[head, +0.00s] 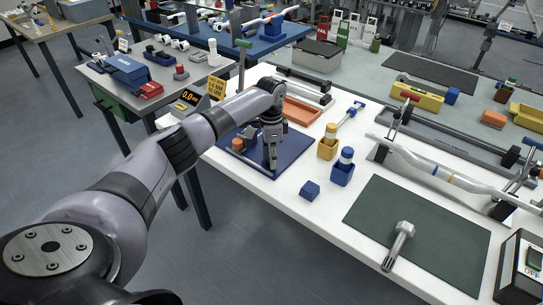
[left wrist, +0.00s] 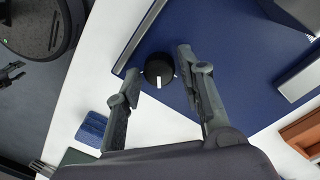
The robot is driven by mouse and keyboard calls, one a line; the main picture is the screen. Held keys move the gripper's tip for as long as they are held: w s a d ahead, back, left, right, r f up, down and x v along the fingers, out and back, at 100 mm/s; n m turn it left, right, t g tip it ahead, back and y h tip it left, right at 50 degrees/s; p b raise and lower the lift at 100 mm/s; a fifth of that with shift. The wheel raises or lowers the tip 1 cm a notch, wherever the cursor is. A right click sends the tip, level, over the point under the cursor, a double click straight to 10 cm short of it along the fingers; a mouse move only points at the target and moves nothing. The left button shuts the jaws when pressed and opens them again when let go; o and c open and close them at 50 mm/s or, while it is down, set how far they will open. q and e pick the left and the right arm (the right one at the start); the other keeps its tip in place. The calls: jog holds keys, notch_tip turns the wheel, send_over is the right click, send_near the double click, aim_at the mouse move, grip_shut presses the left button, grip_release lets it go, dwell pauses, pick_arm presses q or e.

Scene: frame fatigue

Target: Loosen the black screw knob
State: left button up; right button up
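The black screw knob (left wrist: 159,72) is round with a white mark on its rim, and it shows over a blue plate (left wrist: 245,60) in the left wrist view. My left gripper (left wrist: 160,68) is open, with one finger on each side of the knob; a gap shows beside each finger, and I cannot tell whether either touches. In the head view my left gripper (head: 271,166) points down over the blue plate (head: 296,157) on the white table. I cannot make out the knob there. My right gripper is not in view.
A blue block (head: 310,190), a yellow holder (head: 327,147) and a blue holder (head: 342,172) stand to the right of the plate. An orange tray (head: 301,112) lies behind. A large bolt (head: 398,247) lies on a green mat (head: 440,235).

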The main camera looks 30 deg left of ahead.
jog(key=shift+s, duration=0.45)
pick_arm(q)
jog(key=shift+c, duration=0.6)
grip_shut()
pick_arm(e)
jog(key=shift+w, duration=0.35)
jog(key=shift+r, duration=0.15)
